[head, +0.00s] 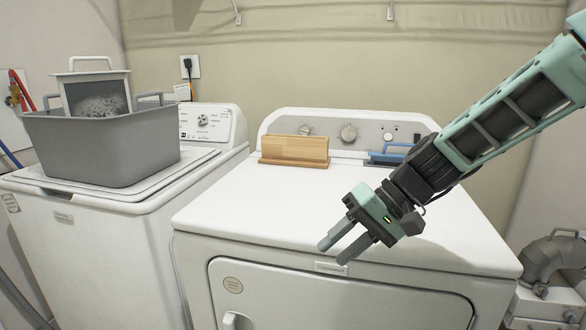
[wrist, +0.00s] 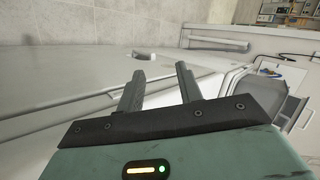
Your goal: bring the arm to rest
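My gripper (head: 334,252) hangs in front of the dryer's top front edge in the head view, its fingers pointing down and to the left. In the wrist view the two fingers (wrist: 160,86) stand apart with nothing between them. My arm reaches in from the upper right of the head view. The gripper touches nothing that I can see.
A white dryer (head: 235,205) stands below, with a wooden block (head: 295,150) and a blue-handled item (head: 388,155) at the back of its top. A grey tub (head: 110,148) sits on the white washer (head: 80,200) at left. The dryer top's middle is clear.

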